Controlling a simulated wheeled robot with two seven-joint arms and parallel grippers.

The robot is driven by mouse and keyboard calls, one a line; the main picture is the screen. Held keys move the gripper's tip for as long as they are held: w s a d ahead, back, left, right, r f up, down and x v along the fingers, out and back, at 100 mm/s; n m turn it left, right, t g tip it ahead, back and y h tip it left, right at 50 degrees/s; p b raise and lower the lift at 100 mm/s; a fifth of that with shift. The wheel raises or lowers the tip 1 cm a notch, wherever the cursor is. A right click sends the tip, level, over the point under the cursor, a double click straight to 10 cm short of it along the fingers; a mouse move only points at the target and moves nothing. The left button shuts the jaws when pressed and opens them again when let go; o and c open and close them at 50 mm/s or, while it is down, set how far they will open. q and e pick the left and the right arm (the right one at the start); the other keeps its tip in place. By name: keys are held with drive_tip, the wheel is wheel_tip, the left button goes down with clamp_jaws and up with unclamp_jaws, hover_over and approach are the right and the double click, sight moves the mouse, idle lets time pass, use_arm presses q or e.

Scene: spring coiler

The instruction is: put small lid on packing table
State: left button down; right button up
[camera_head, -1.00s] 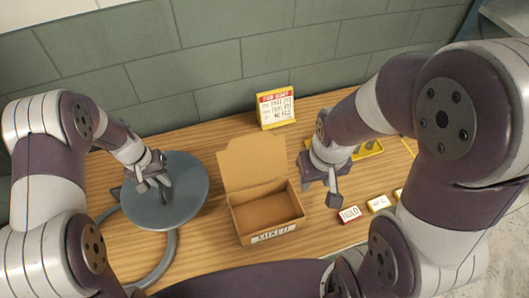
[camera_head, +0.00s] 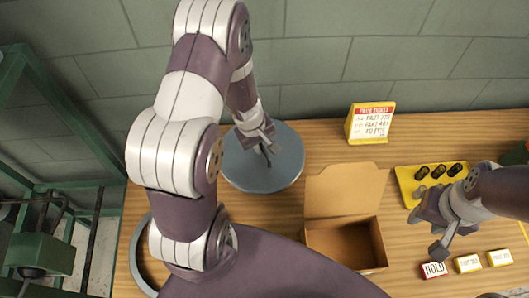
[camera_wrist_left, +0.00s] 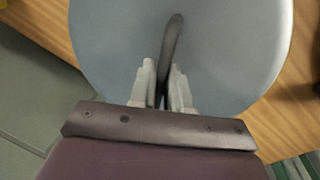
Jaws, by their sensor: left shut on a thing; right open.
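The small lid (camera_head: 283,172) is a round blue-grey disc with a dark handle on top. My left gripper (camera_head: 266,148) is over its middle. In the left wrist view, my left gripper (camera_wrist_left: 167,95) is shut on the dark handle (camera_wrist_left: 172,42) of the lid (camera_wrist_left: 230,45). In the head view the lid is over the wooden packing table (camera_head: 300,130), left of the box; whether it touches the table I cannot tell. My right gripper (camera_head: 437,235) is open and empty, above the table right of the box.
An open cardboard box (camera_head: 345,192) stands mid-table. A yellow tray (camera_head: 405,182) with several dark pieces is to its right. A yellow sign (camera_head: 370,123) stands behind. A red HOLD block (camera_head: 433,269) and yellow blocks (camera_head: 467,263) lie at front right. A grey ring (camera_head: 137,262) lies at left.

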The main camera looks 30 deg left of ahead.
use_arm(q)
wheel_tip(320, 180, down, 2)
drive_tip(key=shift+a+f, duration=0.1)
drive_tip(key=shift+f, duration=0.35)
drive_tip(key=shift+s+d+r, duration=0.15)
drive_tip(key=shift+d, duration=0.05)
drive_tip(key=shift+f+b, duration=0.25)
drive_tip(key=shift+b, duration=0.15)
drive_tip(key=c, duration=1.1)
unclamp_jaws()
drive_tip(key=shift+a, duration=0.1)
drive_tip(key=shift+r, duration=0.15)
